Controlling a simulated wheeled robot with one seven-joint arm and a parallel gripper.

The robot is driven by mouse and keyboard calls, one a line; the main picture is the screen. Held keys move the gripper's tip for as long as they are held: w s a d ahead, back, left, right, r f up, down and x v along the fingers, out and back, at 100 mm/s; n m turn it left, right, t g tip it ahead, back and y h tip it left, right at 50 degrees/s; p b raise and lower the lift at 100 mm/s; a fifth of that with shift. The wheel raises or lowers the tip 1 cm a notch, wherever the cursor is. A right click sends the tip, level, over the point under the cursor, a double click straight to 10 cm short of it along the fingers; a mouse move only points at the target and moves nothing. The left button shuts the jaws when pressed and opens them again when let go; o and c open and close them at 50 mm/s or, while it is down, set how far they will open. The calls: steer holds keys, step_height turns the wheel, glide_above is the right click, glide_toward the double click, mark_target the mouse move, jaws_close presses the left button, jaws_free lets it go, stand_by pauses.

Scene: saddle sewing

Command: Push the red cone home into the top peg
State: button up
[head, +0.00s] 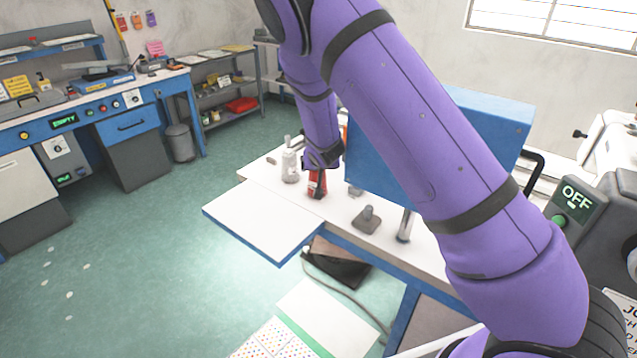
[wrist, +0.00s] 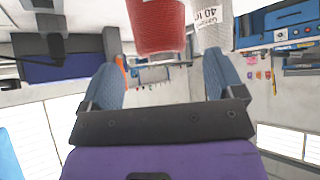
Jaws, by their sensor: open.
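The red cone (head: 316,187) shows in the head view at the white table's front part, just below my gripper (head: 320,166); part of it is covered by the gripper. In the wrist view the red cone (wrist: 157,22) fills the top middle, cut off by the frame edge, with its near end around the gap between my fingertips (wrist: 158,62). My gripper's blue fingers are spread apart, with space showing on both sides of the red cone. I cannot make out the top peg in either view.
A white cone (head: 290,167) stands just left of the red cone; its label shows beside the right finger in the wrist view (wrist: 211,20). A blue panel (head: 475,125) rises right of the gripper.

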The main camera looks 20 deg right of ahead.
steer(key=shift+x, duration=2.75)
steer(key=shift+a, duration=0.1)
steer(key=c, duration=1.1)
